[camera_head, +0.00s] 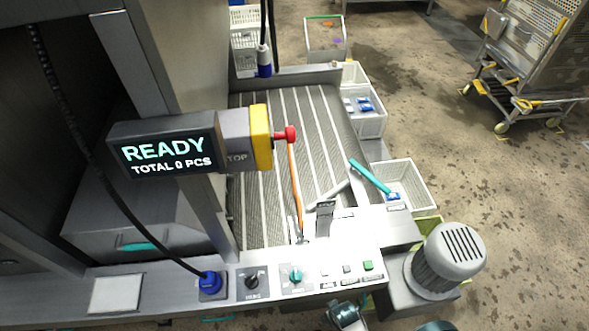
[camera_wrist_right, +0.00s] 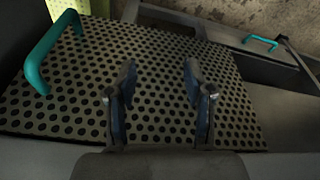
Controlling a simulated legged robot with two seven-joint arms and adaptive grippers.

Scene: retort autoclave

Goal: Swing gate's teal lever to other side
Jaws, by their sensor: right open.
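The teal lever (camera_head: 370,177) shows in the head view at the right side of the conveyor, slanting down to the right over a white bin. It joins a grey gate bar (camera_head: 335,192) that reaches in over the belt. The lever cannot be made out for certain in the right wrist view. My right gripper (camera_wrist_right: 159,75) is open and empty in the right wrist view, its two fingers apart above a perforated plate (camera_wrist_right: 75,95). It is not on the lever. My left gripper is not in view.
A control panel (camera_head: 330,272) with knobs and buttons runs along the front. A grey motor (camera_head: 448,252) stands at its right end. White bins (camera_head: 412,180) line the belt's right side. A red-tipped stop box (camera_head: 262,137) overhangs the belt. A teal handle (camera_wrist_right: 45,55) stands on the plate.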

